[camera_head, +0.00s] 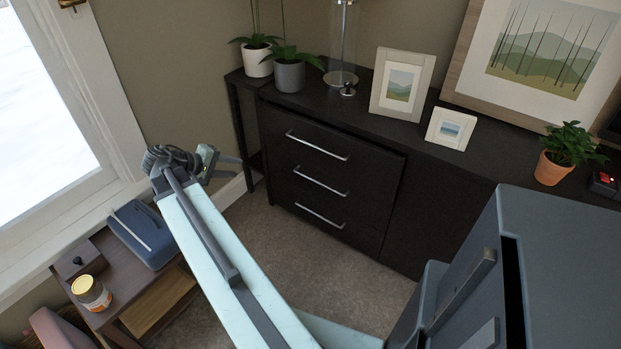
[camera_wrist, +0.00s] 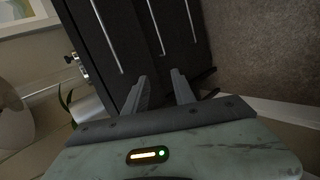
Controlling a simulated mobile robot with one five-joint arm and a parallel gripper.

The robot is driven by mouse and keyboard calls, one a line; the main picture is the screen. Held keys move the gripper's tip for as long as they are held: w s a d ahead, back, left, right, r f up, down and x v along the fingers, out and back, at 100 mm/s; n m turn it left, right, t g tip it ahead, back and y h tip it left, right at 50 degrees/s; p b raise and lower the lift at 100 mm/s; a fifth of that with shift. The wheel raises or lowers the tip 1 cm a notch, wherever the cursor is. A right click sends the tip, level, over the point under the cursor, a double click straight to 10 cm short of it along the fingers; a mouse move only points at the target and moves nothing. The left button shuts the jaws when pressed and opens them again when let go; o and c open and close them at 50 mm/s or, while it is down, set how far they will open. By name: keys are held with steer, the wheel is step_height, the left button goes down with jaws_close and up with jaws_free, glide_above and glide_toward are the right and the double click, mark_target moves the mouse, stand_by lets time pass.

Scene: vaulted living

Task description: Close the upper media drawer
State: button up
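The upper media drawer (camera_head: 330,158) is the top one of three in a dark cabinet. Its front stands slightly proud of the cabinet, with a dark gap along its top and right edges. Its silver bar handle (camera_head: 317,145) faces the room; in the wrist view the upper drawer's handle (camera_wrist: 106,37) is the leftmost bar. My gripper (camera_head: 232,168) is left of the drawers, near the cabinet's left end and apart from the drawer front. In the wrist view its two fingers (camera_wrist: 164,88) are spread with nothing between them.
Potted plants (camera_head: 290,77), a glass lamp (camera_head: 342,45) and picture frames (camera_head: 402,84) stand on the cabinet top (camera_head: 350,103). Carpet (camera_head: 290,250) before the drawers is clear.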

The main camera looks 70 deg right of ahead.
mark_target(310, 148)
steer(key=s+d+f+m+g+h+b, duration=0.1)
steer(key=s+d+g+b, duration=0.4)
steer(key=s+d, duration=1.3)
steer(key=d+f+h+b, duration=0.1)
steer(key=d+b, duration=0.1)
steer(key=b, duration=0.1)
steer(key=shift+s+m+h, duration=0.3)
steer(key=shift+m, duration=0.1)
jaws_close()
steer(key=shift+w, duration=0.1)
